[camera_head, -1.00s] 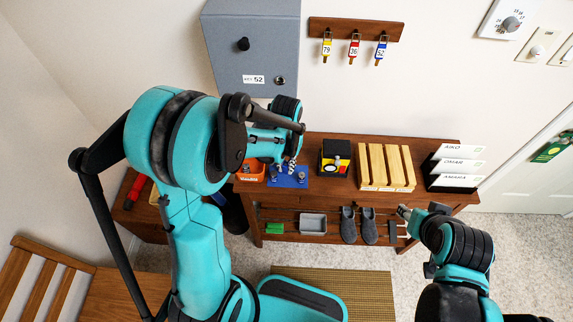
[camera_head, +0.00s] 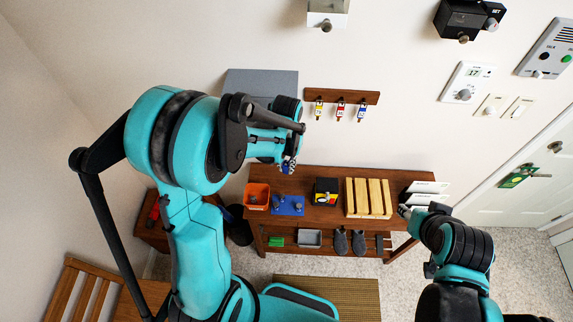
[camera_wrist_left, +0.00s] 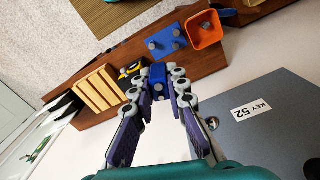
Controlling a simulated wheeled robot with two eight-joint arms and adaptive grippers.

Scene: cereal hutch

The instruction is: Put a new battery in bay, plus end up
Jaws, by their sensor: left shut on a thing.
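My left gripper (camera_head: 289,167) is shut on a small blue piece (camera_wrist_left: 158,73) that looks like a battery. In the left wrist view the piece sits between the fingertips of the gripper (camera_wrist_left: 158,84), above the table. Its end markings are too small to read. A blue plate (camera_head: 288,207) with grey round pieces on it lies on the table; it also shows in the left wrist view (camera_wrist_left: 170,36). An orange bin (camera_head: 257,194) stands to its left. I cannot tell which thing holds the bay. My right gripper (camera_head: 404,211) is near the table's right end, its fingers unclear.
A black box (camera_head: 326,187) with a yellow label and a slatted wooden rack (camera_head: 369,198) stand on the table (camera_head: 300,221). A grey cabinet (camera_head: 262,82) and a key rack (camera_head: 342,96) hang behind. A white box (camera_head: 327,12) and a black box (camera_head: 465,17) are higher up.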

